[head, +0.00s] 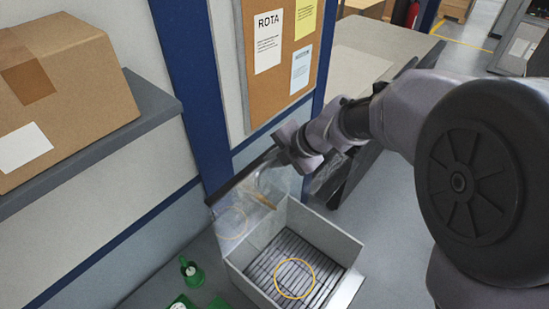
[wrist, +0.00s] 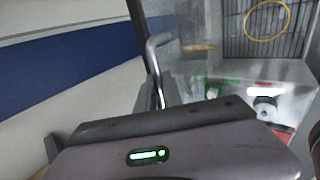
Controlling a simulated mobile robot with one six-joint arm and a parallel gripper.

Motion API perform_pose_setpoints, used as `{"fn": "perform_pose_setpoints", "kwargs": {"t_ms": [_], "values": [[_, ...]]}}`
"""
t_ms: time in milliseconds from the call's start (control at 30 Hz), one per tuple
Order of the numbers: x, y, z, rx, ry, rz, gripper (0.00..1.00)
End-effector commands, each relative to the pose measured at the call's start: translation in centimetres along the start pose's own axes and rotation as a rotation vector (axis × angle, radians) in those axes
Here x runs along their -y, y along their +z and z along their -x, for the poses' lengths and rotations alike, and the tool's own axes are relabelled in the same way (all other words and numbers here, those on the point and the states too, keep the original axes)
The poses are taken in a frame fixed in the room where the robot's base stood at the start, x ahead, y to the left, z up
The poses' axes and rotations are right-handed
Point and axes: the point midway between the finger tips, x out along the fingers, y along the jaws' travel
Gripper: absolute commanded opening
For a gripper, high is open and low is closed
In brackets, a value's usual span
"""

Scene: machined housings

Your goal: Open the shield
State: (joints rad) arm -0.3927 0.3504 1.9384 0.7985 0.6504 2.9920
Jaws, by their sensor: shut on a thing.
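The shield (head: 262,188) is a clear panel with a dark edge bar. In the head view it stands raised and tilted above the back left of an open-topped pale housing (head: 350,246). My gripper (head: 289,151) is at the shield's upper edge, shut on the shield's handle. In the wrist view the bent metal handle (wrist: 155,65) rises just beyond my gripper body (wrist: 160,150).
The housing has a slatted floor (head: 318,283) with a yellow ring (head: 294,278). Green parts (head: 192,271) are at its left. A blue post (head: 190,95) and a shelf (head: 90,150) with a cardboard box (head: 65,95) stand close on the left. A bench (head: 385,45) is behind.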

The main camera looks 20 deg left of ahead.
Motion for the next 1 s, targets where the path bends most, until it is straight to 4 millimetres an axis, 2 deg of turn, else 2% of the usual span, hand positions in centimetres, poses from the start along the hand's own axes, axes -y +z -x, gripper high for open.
{"fn": "perform_pose_setpoints", "kwargs": {"t_ms": [100, 133, 200, 233, 567, 667, 767, 1000], "values": [[0.3, -0.2, -0.2, -0.005, -0.005, 0.0, 0.0], [0.3, -0.2, -0.2, -0.005, -0.005, 0.0, 0.15], [0.2, -0.1, -0.2, -0.004, -0.004, 0.0, 0.28], [0.2, -0.1, -0.1, -0.004, -0.003, 0.0, 0.32], [0.1, -0.1, 0.6, -0.002, 0.0, 0.001, 0.32], [0.0, 0.0, 2.3, 0.001, 0.002, 0.002, 0.32], [0.2, 0.0, 4.9, -0.001, 0.008, 0.003, 0.32], [6.0, 0.0, 9.3, 0.002, -0.001, -0.003, 0.32]]}}
